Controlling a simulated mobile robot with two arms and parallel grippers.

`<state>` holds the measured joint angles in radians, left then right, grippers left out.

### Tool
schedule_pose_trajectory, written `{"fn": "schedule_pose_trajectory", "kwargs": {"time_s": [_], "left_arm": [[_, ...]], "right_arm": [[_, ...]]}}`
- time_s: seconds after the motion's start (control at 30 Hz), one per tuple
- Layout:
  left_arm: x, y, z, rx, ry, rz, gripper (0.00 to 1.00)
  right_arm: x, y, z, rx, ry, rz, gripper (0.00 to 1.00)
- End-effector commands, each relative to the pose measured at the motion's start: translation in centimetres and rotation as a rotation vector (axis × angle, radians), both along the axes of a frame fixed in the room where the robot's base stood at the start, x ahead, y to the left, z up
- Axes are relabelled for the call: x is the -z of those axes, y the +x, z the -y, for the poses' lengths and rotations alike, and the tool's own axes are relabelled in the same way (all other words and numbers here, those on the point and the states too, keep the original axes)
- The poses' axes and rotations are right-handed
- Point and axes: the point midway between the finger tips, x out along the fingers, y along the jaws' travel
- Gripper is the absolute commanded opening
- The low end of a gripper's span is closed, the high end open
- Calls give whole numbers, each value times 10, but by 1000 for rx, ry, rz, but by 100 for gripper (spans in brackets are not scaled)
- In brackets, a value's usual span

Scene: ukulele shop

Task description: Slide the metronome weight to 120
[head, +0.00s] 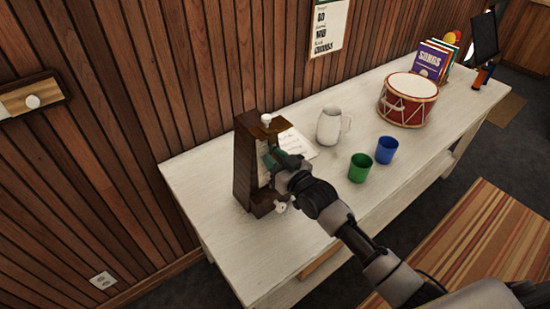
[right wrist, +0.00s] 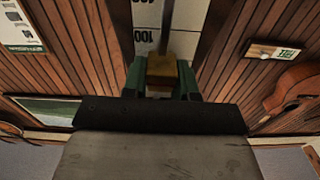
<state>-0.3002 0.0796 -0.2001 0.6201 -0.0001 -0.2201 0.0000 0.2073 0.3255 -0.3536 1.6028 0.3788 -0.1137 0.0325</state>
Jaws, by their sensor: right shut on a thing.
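The dark wooden metronome (head: 245,160) stands upright on the left end of the white counter. My right gripper (head: 268,160) reaches its front face, and the arm hides much of that face in the head view. In the right wrist view, my right gripper (right wrist: 162,82) is shut on the brass-coloured metronome weight (right wrist: 162,70), one green finger on each side. The metal rod (right wrist: 183,32) runs up from the weight. The pale scale (right wrist: 146,35) behind it shows the mark 100 just above the weight. My left gripper is not in view.
On the white counter (head: 290,255), a white pitcher (head: 328,126), a green cup (head: 359,168), a blue cup (head: 386,150) and a red drum (head: 404,108) stand right of the metronome. A paper sheet (head: 297,142) lies beside it. The counter's front left is clear.

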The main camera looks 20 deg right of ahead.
Motion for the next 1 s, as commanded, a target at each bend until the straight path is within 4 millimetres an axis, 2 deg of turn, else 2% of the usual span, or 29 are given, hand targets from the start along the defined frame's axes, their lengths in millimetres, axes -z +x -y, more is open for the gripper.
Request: {"fn": "schedule_pose_trajectory", "kwargs": {"time_s": [0.03,0.3,0.4,0.67,0.7,0.83,1.0], "left_arm": [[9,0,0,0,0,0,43],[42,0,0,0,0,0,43],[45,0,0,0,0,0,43],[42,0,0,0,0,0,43],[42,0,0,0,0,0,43],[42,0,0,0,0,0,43],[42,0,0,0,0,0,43]], "right_arm": [[12,0,0,0,-1,-2,0],[61,-1,-2,-1,-1,-3,0],[66,-1,-2,0,-1,-2,0],[63,-1,-2,0,-1,-1,0],[63,-1,-2,0,-1,-1,33],[63,-1,-2,0,0,-1,52],[63,-1,-2,-1,0,-1,54]]}}
